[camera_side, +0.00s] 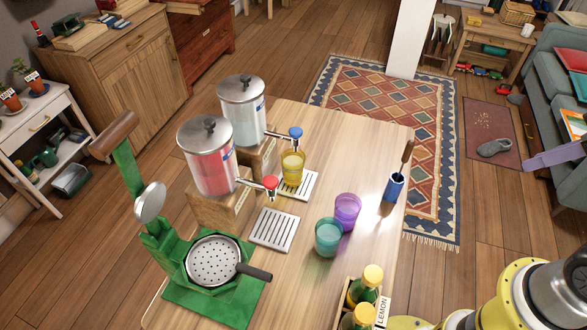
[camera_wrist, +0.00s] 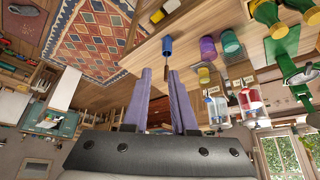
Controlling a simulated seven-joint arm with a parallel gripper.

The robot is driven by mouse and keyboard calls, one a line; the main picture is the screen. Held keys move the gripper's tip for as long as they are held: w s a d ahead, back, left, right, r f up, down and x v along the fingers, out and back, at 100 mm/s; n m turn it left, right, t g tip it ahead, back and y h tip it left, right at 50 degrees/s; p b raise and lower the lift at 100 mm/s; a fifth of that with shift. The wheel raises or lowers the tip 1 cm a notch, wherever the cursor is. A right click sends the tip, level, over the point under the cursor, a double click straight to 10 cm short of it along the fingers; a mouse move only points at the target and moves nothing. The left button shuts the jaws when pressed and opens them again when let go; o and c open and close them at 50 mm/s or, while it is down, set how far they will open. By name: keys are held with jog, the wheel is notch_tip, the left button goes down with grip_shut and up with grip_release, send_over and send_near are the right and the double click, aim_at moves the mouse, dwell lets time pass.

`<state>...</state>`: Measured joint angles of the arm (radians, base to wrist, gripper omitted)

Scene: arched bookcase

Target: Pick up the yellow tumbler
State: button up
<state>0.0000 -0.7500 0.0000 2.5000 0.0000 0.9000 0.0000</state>
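The yellow tumbler (camera_side: 292,168) stands upright on a slatted drip tray (camera_side: 309,186), under the blue-knobbed tap (camera_side: 295,133) of the clear dispenser (camera_side: 242,108). In the side view, a lavender finger shows at the right edge, beyond the table and well away from the tumbler.
A purple tumbler (camera_side: 347,208) and a teal tumbler (camera_side: 328,238) stand together on the wooden table (camera_side: 345,150). A blue cup with a handled tool (camera_side: 395,187) is near the right edge. The red dispenser (camera_side: 207,158), green press (camera_side: 213,291) and bottle crate (camera_side: 352,291) occupy the front.

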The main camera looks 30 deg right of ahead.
jog(key=o, duration=1.1)
